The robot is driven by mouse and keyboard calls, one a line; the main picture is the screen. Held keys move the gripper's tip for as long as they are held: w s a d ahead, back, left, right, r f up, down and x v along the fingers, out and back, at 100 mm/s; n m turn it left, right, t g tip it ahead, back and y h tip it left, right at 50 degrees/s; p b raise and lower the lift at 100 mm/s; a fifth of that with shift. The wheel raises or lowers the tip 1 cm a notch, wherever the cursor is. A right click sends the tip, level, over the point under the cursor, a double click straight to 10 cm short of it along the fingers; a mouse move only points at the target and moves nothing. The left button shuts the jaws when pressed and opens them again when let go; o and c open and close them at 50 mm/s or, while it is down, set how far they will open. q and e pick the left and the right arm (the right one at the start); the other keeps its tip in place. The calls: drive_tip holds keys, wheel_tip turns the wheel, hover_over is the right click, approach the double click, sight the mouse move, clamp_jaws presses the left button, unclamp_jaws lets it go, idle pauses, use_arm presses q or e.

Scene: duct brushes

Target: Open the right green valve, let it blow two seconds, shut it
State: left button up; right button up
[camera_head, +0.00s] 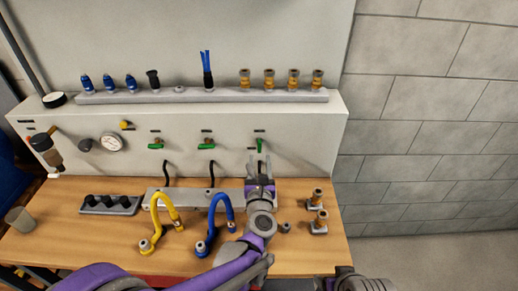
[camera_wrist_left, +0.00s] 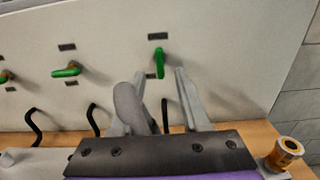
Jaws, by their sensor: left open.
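The right green valve (camera_head: 260,145) is on the front panel of the bench, below a small dark label. Its handle stands upright in the picture, also in the left wrist view (camera_wrist_left: 160,62), while the other green handles lie sideways. My left gripper (camera_head: 260,165) is just below and in front of it. In the left wrist view the open fingers (camera_wrist_left: 160,82) stand on either side, with the handle seen between and slightly beyond their tips. I cannot tell whether they touch it.
The middle green valve (camera_head: 206,146) and left green valve (camera_head: 156,146) are on the same panel. Yellow (camera_head: 155,215) and blue (camera_head: 213,215) hoses stand on the wooden table. Brass fittings (camera_head: 318,218) stand right of my arm. A gauge (camera_head: 111,143) is at left.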

sight(260, 147)
use_arm(q)
drive_tip(key=w, duration=0.5)
drive_tip(key=shift+w+p, duration=0.25)
drive_tip(key=shift+p, duration=0.1)
clamp_jaws()
